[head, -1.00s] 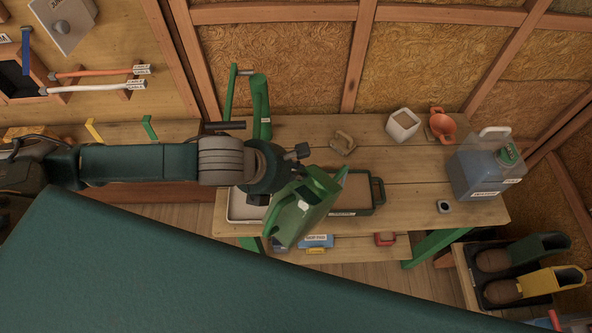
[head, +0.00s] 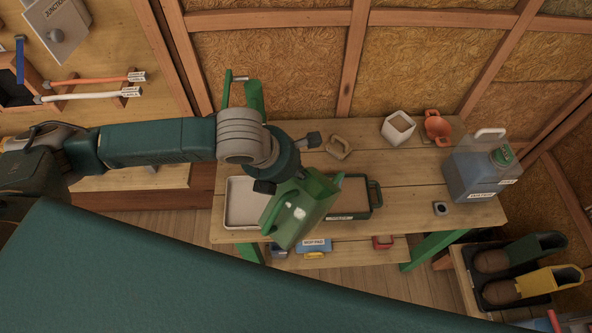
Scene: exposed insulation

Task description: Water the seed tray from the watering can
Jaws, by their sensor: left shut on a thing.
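My left gripper (head: 283,183) is shut on the green watering can (head: 298,212) and holds it above the front of the wooden bench. The can is tilted, with its upper end over the left part of the seed tray. The seed tray (head: 376,190) is a dark green box with a side handle and brown fill, on the bench; the can hides its left part. I cannot tell whether any water is flowing. My right gripper is not in view.
A white tray (head: 238,203) lies left of the can. A blue water container (head: 470,178), white pot (head: 397,127), orange pot (head: 437,128) and tan handled object (head: 338,147) stand on the bench. The bench right of the seed tray is mostly clear.

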